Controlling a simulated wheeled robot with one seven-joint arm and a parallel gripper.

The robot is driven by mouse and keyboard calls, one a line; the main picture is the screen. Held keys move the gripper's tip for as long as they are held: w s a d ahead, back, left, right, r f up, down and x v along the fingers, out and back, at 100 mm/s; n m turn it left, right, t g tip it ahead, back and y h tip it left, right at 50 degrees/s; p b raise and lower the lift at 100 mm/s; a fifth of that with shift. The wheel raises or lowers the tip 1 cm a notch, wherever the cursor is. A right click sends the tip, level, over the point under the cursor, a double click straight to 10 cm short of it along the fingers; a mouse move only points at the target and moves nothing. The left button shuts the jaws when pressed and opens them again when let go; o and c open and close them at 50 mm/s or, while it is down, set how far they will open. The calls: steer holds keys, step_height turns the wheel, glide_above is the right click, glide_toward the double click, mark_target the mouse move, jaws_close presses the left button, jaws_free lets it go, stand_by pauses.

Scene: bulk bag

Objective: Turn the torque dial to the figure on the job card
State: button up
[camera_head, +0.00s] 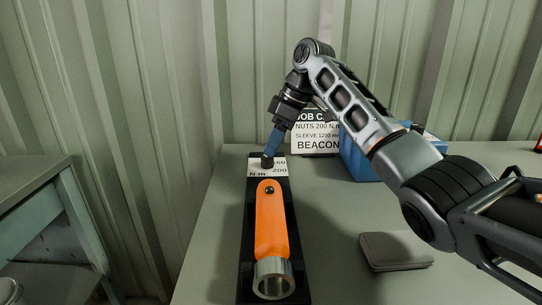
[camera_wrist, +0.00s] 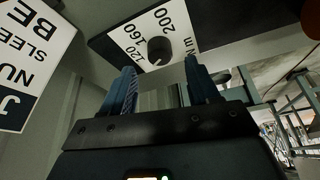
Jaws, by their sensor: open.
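The dark round torque dial (camera_wrist: 160,50) sits on a white scale plate (camera_wrist: 183,40) marked 120, 160, 200 and N m. A light mark on the dial's edge points to the lower side in the wrist view, on the side of the 120; the exact reading is hard to tell. In the head view the dial (camera_head: 267,162) is partly hidden by my gripper (camera_head: 272,148). My gripper, in the wrist view (camera_wrist: 160,72), is open, its two blue fingers close to the dial and on either side of it. The job card (camera_head: 315,140) reads NUTS 200 N m.
An orange tool body (camera_head: 271,220) with a silver ring end (camera_head: 273,278) lies on a black base on the bench (camera_head: 212,235). A blue box (camera_head: 357,160) stands behind my arm. A grey pad (camera_head: 395,250) lies at right. A corrugated wall closes the back.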

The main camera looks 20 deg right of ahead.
mark_target(267, 162)
steer(key=shift+x, duration=2.05)
steer(key=shift+s, duration=0.1)
steer(key=shift+c, duration=0.2)
steer(key=c, duration=1)
